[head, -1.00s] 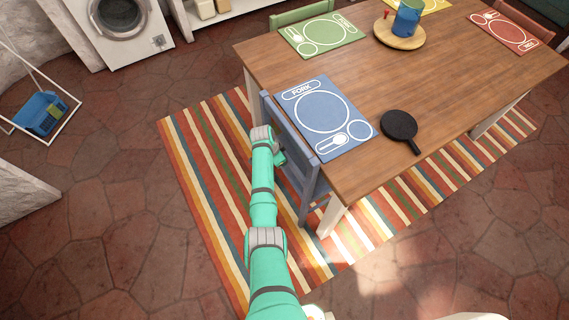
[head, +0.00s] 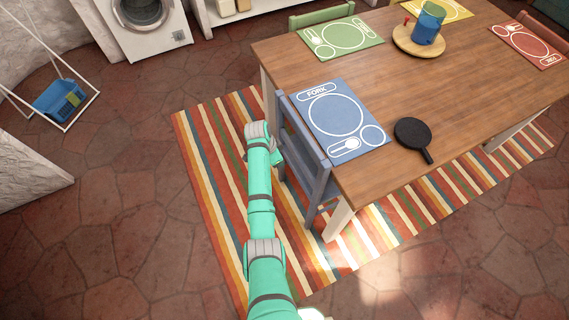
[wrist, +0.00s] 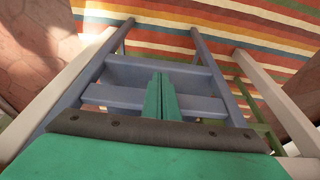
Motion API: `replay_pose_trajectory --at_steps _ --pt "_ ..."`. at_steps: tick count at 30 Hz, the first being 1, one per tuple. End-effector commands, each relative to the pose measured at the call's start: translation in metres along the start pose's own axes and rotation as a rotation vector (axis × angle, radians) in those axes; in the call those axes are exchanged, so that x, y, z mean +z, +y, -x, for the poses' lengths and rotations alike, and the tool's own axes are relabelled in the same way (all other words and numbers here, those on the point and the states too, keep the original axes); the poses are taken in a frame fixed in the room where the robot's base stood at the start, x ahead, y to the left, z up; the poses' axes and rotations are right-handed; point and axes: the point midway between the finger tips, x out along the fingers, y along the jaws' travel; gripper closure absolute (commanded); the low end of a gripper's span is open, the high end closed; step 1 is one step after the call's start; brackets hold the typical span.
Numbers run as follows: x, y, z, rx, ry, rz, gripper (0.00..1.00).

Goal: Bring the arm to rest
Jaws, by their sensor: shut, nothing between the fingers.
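My gripper (wrist: 161,98) shows in the wrist view as two green fingers pressed together with nothing between them. In the head view my green arm reaches forward over the striped rug, and its end is beside the blue chair (head: 306,150), left of the table; the fingers are mostly hidden there. In the wrist view the blue chair (wrist: 120,70) fills the middle, behind the fingers. I cannot tell whether the gripper touches the chair.
The wooden table (head: 440,110) holds a blue placemat (head: 355,147), a black pan (head: 412,132) and a round board (head: 408,46) with a blue cup (head: 427,25). The striped rug (head: 205,150) lies below. Tiled floor at left is open, with a blue basket (head: 58,100) farther off.

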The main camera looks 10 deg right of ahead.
Motion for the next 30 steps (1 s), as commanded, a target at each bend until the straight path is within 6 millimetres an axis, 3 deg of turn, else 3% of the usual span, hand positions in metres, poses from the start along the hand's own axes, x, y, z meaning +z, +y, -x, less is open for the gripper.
replay_pose_trajectory --at_steps 3,9,19,23,30 --pt "-0.003 0.001 0.019 -0.001 0.001 -0.005 1.0" --pt "-0.004 0.002 0.036 0.001 0.0 -0.006 1.0" --pt "-0.002 0.002 0.039 0.001 0.0 -0.003 1.0" --pt "-0.001 0.012 0.026 -0.017 0.012 0.024 1.0" --pt "0.007 0.06 -0.02 -0.135 0.085 0.171 1.0"
